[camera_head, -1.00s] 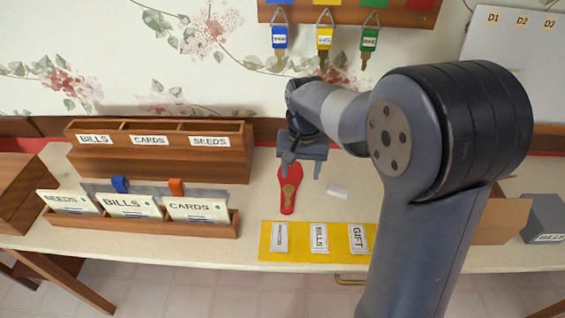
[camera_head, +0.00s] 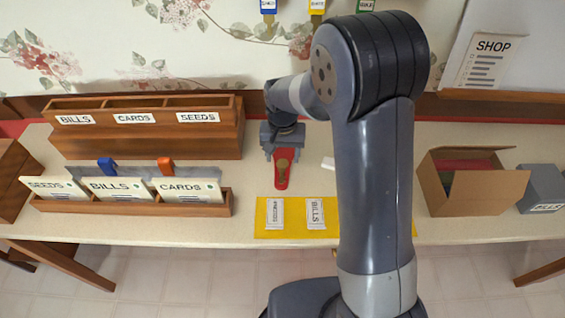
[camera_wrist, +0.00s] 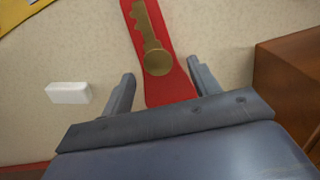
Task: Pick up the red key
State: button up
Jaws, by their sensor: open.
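The red key (camera_head: 282,182) lies on the table: a long red paddle-shaped piece with a brass key shape on its face. It also shows in the wrist view (camera_wrist: 172,88), its wide end toward my gripper and its far end cut off by the top edge. My gripper (camera_head: 283,156) is open and empty over the wide end. In the wrist view my gripper (camera_wrist: 161,70) has one finger on each side of the red piece, with visible gaps. Whether the fingertips reach the table I cannot tell.
A small white block (camera_head: 328,163) lies right of the key. A yellow mat (camera_head: 263,217) with labelled cards lies in front. Wooden organizers (camera_head: 240,140) stand left. An open cardboard box (camera_head: 470,200) and grey box (camera_head: 541,186) stand right. Coloured keys (camera_head: 317,8) hang above.

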jog(key=shift+f, duration=0.75)
jog(key=shift+c, duration=0.4)
jog(key=c, duration=1)
